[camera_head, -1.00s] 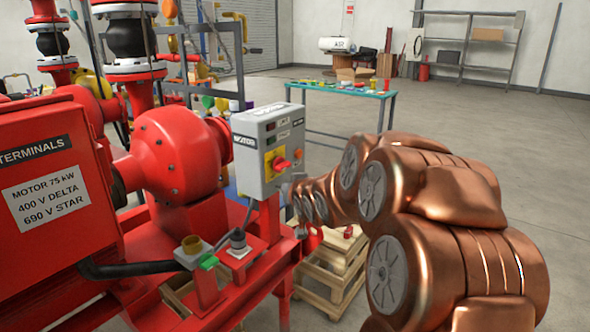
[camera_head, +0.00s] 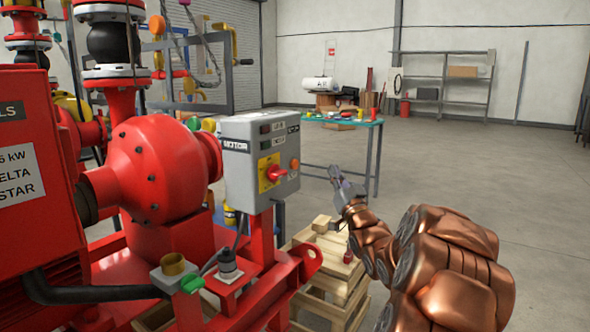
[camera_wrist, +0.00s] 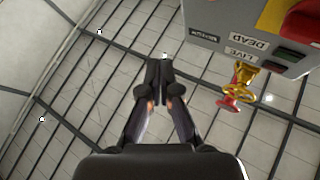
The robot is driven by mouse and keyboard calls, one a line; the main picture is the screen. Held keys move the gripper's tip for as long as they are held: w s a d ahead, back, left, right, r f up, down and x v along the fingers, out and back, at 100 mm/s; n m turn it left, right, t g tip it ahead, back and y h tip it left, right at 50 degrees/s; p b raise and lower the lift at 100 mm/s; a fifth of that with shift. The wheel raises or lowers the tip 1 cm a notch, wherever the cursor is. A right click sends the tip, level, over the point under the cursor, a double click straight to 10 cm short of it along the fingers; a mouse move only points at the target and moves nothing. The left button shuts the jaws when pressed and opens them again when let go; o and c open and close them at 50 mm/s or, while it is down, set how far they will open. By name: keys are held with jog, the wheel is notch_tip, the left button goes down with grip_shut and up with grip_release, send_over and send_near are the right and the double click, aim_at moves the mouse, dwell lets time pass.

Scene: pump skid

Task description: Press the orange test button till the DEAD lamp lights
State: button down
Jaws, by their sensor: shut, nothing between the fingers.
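The grey motor control box (camera_head: 240,190) stands on a red post, with a red switch handle on a yellow plate (camera_head: 269,172). The orange button (camera_head: 295,163) is on the box's right part. Two small lamps sit at its upper left, the upper one reddish (camera_head: 265,129), the lower one greenish (camera_head: 265,144); both look dark. In the wrist view the box (camera_wrist: 205,14) is at the upper right, with upside-down DEAD (camera_wrist: 250,38) and LIVE labels; the button is not identifiable there. My gripper (camera_head: 334,172) is shut and empty, right of the box, apart from it.
The red pump (camera_head: 155,165) and its frame fill the left. A wooden crate stack (camera_head: 335,285) stands below my gripper. A teal-topped table (camera_head: 350,122) is behind. In the wrist view, yellow and red valve wheels (camera_wrist: 238,80) show beyond the box. Open floor lies to the right.

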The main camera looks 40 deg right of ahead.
aim_at(294, 164)
jog(key=w+a+p, duration=0.1)
jog(key=w+a, duration=0.1)
jog(key=w, duration=0.6)
jog(key=shift+w+a, duration=0.25)
jog(key=shift+a, duration=0.05)
jog(key=shift+w, duration=0.15)
dwell(1.5)
jog(key=shift+w+a, duration=0.1)
jog(key=shift+w, duration=0.15)
jog(key=shift+w+a, duration=0.15)
jog(key=shift+w, duration=0.3)
dwell(0.9)
jog(key=shift+s, duration=0.2)
jog(key=shift+s+d, duration=0.25)
jog(key=shift+s, duration=0.4)
